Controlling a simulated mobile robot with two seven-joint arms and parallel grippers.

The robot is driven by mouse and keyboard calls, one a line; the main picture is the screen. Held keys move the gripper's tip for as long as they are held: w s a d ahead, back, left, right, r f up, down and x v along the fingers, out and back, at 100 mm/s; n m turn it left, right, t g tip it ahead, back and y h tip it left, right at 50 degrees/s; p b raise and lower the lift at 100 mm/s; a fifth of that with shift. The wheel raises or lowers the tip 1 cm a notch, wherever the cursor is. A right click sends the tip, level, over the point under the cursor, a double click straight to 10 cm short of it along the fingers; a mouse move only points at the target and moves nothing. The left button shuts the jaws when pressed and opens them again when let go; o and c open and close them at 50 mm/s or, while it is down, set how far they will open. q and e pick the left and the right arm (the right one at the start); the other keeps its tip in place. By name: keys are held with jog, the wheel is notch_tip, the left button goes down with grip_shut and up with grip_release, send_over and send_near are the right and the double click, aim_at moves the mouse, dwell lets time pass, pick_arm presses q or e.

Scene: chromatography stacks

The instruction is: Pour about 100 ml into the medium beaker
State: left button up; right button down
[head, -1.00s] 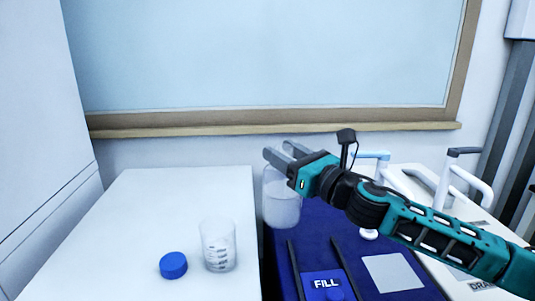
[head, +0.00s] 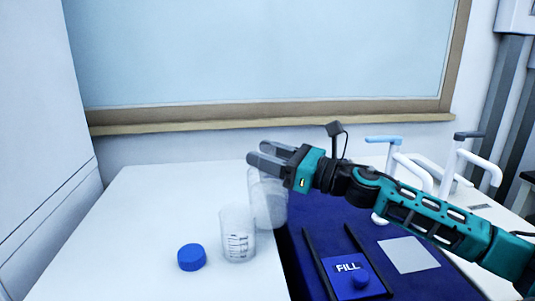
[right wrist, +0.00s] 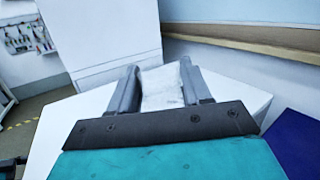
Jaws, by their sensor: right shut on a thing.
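My right gripper (head: 259,153) is shut on a clear bottle (head: 270,203) with pale liquid in its lower part. The bottle leans slightly, its top toward the left, and hangs behind and to the right of the beaker. In the right wrist view, the bottle (right wrist: 162,88) shows between the two fingers. A clear beaker (head: 238,240) with printed marks stands upright on the white table, and looks empty. It overlaps the bottle in the picture; I cannot tell whether they touch. A blue cap (head: 192,257) lies left of the beaker. My left gripper is not in view.
The white table (head: 150,215) is clear to the left and behind the beaker. A dark blue mat (head: 325,215) on the right carries a blue FILL plate (head: 352,277) and a white square (head: 409,255). White-handled fittings (head: 402,165) stand behind my right arm.

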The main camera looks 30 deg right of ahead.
aim_at(256, 178)
jog(key=shift+s+a+r+n, duration=0.2)
jog(key=shift+a+r+n, duration=0.2)
jog(key=shift+n, duration=0.3)
jog(key=shift+s+a+n+g+p, duration=0.15)
jog(key=shift+a+n+g+p, duration=0.15)
jog(key=shift+a+n+p, duration=0.25)
jog(key=shift+s+a+f+n, duration=0.15)
jog(key=shift+a+n, duration=0.25)
jog(key=shift+n, duration=0.25)
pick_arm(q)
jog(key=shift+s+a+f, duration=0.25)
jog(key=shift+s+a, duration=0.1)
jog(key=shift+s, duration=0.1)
pick_arm(e)
jog(key=shift+f, duration=0.1)
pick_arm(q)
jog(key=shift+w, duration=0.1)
pick_arm(e)
jog(key=shift+s+a+n, duration=0.1)
jog(key=shift+a+n, duration=0.15)
jog(key=shift+n, duration=0.05)
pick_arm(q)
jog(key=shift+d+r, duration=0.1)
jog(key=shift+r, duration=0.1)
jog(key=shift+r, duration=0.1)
pick_arm(e)
jog(key=shift+s+a+f+n+g, duration=0.1)
jog(key=shift+a+n+g, duration=0.2)
jog(key=shift+n+g, duration=0.1)
jog(key=shift+f, duration=0.1)
